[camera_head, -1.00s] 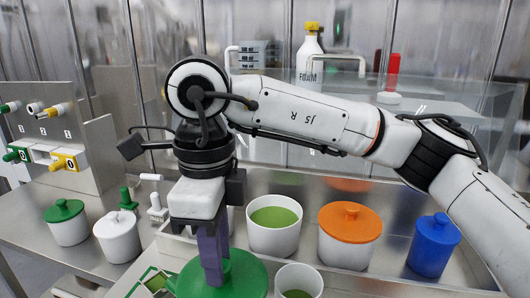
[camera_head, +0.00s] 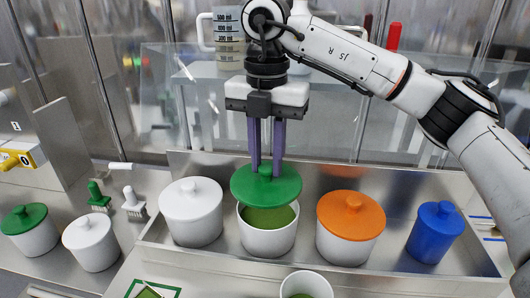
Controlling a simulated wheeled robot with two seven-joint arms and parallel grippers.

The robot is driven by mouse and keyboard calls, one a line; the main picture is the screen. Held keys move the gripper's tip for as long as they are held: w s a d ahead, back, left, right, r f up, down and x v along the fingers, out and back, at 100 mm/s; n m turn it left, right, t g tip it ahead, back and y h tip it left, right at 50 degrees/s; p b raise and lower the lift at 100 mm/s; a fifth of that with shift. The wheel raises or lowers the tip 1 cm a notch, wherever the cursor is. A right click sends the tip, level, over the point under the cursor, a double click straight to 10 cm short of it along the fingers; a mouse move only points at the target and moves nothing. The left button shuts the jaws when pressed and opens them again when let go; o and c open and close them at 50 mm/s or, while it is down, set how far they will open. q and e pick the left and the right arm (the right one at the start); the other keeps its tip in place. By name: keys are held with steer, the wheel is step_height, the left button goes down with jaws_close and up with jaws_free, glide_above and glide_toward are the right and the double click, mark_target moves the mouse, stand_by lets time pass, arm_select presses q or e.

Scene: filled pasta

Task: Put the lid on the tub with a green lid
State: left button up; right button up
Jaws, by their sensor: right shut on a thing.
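My right gripper (camera_head: 265,166) is shut on the green lid (camera_head: 264,188), with its two purple fingers pointing down at the lid's top. The green lid is over the rear part of an open white tub (camera_head: 267,238) with green filling, in the metal tray. The front of the tub's mouth and its filling (camera_head: 267,219) show below the lid's edge. The lid looks raised above the rim and is not seated on it. My left gripper is not in view.
In the tray (camera_head: 400,285), a white-lidded tub (camera_head: 192,212) stands left, an orange-lidded tub (camera_head: 350,228) and a blue tub (camera_head: 435,232) right. A smaller open tub (camera_head: 306,285) is in front. Small green-lidded (camera_head: 32,232) and white-lidded (camera_head: 91,241) tubs stand far left.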

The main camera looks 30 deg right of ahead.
mark_target(269, 183)
steer(key=shift+w+d+f, duration=0.1)
steer(key=shift+d+f, duration=0.15)
steer(key=shift+d, duration=0.15)
steer(key=shift+a+f+b, duration=0.1)
steer(key=shift+f+b, duration=1.65)
steer(key=shift+f, duration=0.95)
steer(key=shift+f, duration=0.2)
steer(key=o, duration=1.6)
steer(key=shift+c, duration=0.2)
steer(key=shift+r, duration=0.15)
